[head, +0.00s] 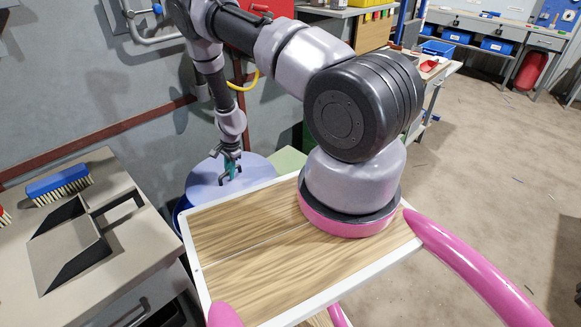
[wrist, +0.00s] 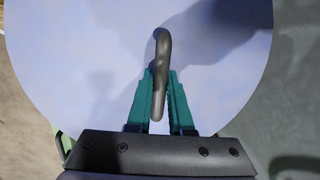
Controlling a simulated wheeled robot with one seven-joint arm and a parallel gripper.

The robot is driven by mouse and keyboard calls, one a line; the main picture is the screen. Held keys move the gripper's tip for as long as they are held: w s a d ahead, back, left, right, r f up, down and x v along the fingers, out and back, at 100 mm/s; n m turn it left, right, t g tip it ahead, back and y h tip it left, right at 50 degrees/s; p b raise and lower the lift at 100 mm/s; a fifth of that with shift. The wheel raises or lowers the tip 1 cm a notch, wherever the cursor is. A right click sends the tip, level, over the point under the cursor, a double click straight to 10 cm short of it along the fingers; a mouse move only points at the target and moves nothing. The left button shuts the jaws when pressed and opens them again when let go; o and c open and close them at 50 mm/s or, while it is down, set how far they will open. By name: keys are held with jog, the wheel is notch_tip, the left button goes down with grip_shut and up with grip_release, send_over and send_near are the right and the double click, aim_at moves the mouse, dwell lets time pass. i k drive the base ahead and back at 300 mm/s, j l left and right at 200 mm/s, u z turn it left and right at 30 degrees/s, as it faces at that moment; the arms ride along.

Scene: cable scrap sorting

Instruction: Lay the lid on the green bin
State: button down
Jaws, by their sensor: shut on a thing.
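The lid (head: 258,172) is a round, pale lavender-blue disc with a dark looped handle (wrist: 160,50). My gripper (head: 231,170) is shut on this handle, its teal fingers on both sides of it in the wrist view (wrist: 158,95). The lid fills most of the wrist view. In the head view a blue bin's side (head: 180,213) shows under the lid's left edge; I cannot tell whether the lid touches it. A pale green surface (head: 290,160) lies right of the lid, partly hidden, with darker green behind it. I cannot tell for sure that this is the green bin.
A wood-topped tray (head: 240,245) with a white rim is close in front of the lid. A grey bench (head: 130,235) with a blue brush (head: 58,184) stands at left. The wall is close behind. Open floor (head: 480,170) lies to the right.

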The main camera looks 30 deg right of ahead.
aim_at(282, 168)
jog(key=i+l, duration=0.1)
jog(key=l, duration=0.35)
jog(key=i+l, duration=0.1)
jog(key=l, duration=0.35)
jog(key=i+l, duration=0.1)
jog(key=l, duration=0.35)
